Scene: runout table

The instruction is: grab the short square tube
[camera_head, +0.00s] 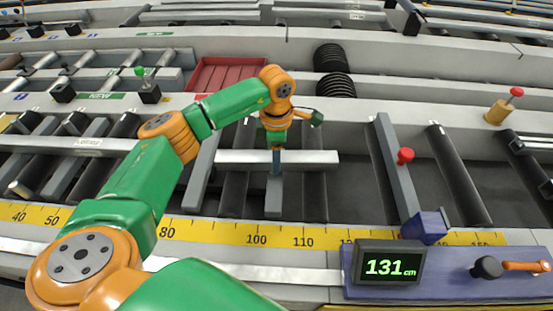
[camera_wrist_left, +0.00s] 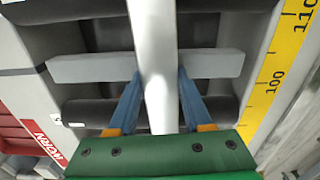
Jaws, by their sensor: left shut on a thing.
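The short square tube (camera_head: 238,160) is a pale grey-white bar, lying left to right over the dark rollers in the middle of the head view. In the left wrist view the tube (camera_wrist_left: 153,45) runs from the top edge down to the gripper's green body. My left gripper (camera_head: 277,165) points down over the middle of the tube. Its blue fingers (camera_wrist_left: 160,82) are on either side of the tube and shut on it. I cannot tell whether the tube touches the rollers. My right gripper is in neither view.
A grey crossbar (camera_head: 273,200) lies below the tube among the rollers. A yellow ruler (camera_head: 215,231) runs along the front. A display reading 131 cm (camera_head: 390,265) and a grey stop arm (camera_head: 392,165) with a red knob (camera_head: 405,155) stand to the right. A red tray (camera_head: 228,72) is behind.

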